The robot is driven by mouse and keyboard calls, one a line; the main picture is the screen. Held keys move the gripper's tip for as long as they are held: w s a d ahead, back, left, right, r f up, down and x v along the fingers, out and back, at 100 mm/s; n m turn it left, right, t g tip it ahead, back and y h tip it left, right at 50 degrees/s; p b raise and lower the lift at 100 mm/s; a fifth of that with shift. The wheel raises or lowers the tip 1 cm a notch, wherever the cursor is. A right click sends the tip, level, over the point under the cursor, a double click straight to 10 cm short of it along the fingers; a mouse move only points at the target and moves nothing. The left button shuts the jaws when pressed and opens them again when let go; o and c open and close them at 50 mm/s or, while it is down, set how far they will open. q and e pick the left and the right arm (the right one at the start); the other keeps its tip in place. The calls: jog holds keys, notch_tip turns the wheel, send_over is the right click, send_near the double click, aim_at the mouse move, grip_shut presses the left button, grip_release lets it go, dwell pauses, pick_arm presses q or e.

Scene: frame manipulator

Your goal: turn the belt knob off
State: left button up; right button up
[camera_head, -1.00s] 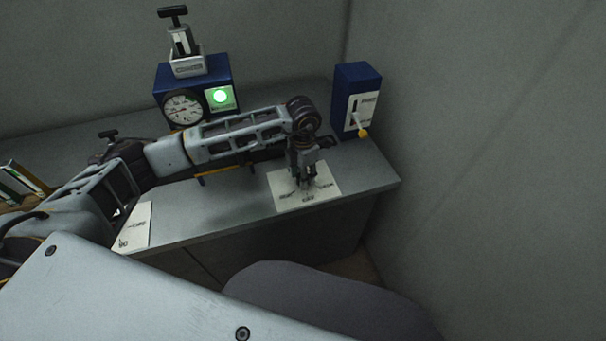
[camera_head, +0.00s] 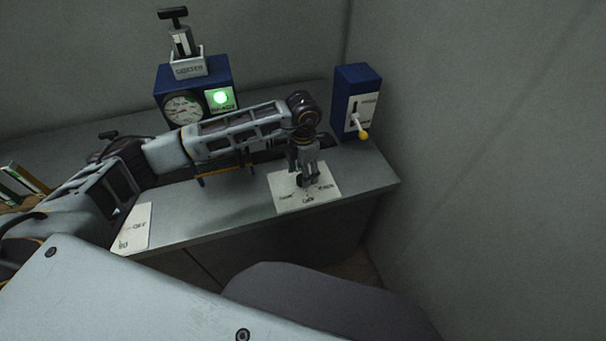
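A white label plate (camera_head: 284,196) lies on the front right of the desk, with small dark words around its middle. A knob on it is not clearly visible; my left gripper covers the plate's centre. My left arm comes in from the left and bends down at the wrist. My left gripper (camera_head: 306,180) points down at the middle of this plate, very near or touching it. Its fingers are too small and dark to tell whether they are open or shut, or hold a knob. My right gripper is not in view.
A blue lever box (camera_head: 357,85) with a yellow-tipped lever (camera_head: 363,133) stands at the right wall. Another white plate (camera_head: 136,228) lies at the left front.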

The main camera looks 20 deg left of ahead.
pick_arm(q)
notch_tip(320, 180, up, 10)
jog(key=shift+r, duration=0.15)
dwell(0.4)
dwell(0.5)
